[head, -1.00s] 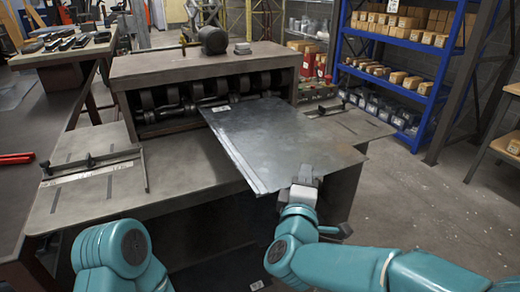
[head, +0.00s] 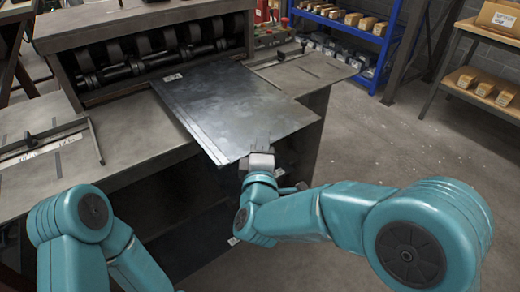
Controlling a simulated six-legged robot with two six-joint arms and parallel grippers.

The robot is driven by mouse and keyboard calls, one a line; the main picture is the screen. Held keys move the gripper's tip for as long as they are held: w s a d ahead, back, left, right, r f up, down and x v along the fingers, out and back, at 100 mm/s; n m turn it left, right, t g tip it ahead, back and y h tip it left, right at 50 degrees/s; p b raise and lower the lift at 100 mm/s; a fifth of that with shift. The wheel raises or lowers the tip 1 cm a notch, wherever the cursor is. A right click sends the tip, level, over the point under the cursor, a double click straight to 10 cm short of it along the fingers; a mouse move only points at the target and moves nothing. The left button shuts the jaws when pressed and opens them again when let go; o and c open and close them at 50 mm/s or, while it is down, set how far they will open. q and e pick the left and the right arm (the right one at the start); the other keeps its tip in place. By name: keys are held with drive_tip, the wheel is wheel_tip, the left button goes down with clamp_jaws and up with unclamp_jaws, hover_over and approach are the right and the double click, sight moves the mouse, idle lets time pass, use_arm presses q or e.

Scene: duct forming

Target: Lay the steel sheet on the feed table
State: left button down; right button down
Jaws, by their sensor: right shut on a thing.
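The steel sheet (head: 230,100) is a flat grey metal plate with a small white label. It lies over the feed table (head: 120,155) in front of the rollers, with its near corner sticking out past the table's front edge. My right gripper (head: 260,158) is shut on the sheet's near edge; its fingertips are partly hidden by the gripper body. My left arm shows at the lower left, but its gripper is not in view.
The roller machine (head: 150,55) stands behind the sheet. A guide bar (head: 55,140) is fixed on the table's left, another (head: 280,58) at its right. A blue shelf (head: 365,40) and a rack with cardboard boxes (head: 490,90) stand right. The floor between is clear.

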wheel_tip(320, 180, down, 3)
drive_tip(key=shift+w+r, duration=0.1)
drive_tip(key=shift+r, duration=0.1)
drive_tip(key=shift+f+b, duration=0.15)
drive_tip(key=shift+b, duration=0.15)
drive_tip(key=c, duration=1.2)
unclamp_jaws()
drive_tip(key=shift+f, duration=0.1)
